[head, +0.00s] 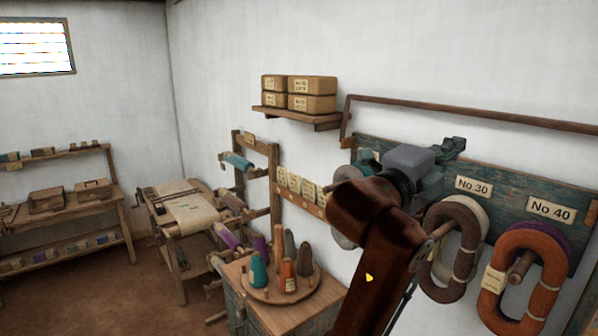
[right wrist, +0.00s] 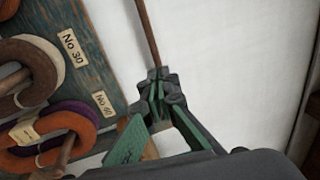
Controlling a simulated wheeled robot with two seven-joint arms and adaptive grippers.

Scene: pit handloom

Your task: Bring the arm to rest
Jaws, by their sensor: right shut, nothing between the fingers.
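My right arm rises from the bottom of the head view, and its gripper (head: 452,146) is in front of the upper part of the green yarn board (head: 517,196). In the right wrist view the gripper (right wrist: 158,76) is shut, with its fingertips together and nothing seen between them. A thin wooden rod (right wrist: 147,30) runs up from behind the fingertips in that view; I cannot tell whether they touch it. My left gripper is in neither view.
Brown and orange yarn hanks (head: 537,238) hang on pegs at the right. A wooden rail (head: 470,114) runs above the board. A shelf (head: 292,113) holds boxes. Yarn cones stand on a round tray (head: 262,291) atop a cabinet. Open floor (head: 90,295) lies at left.

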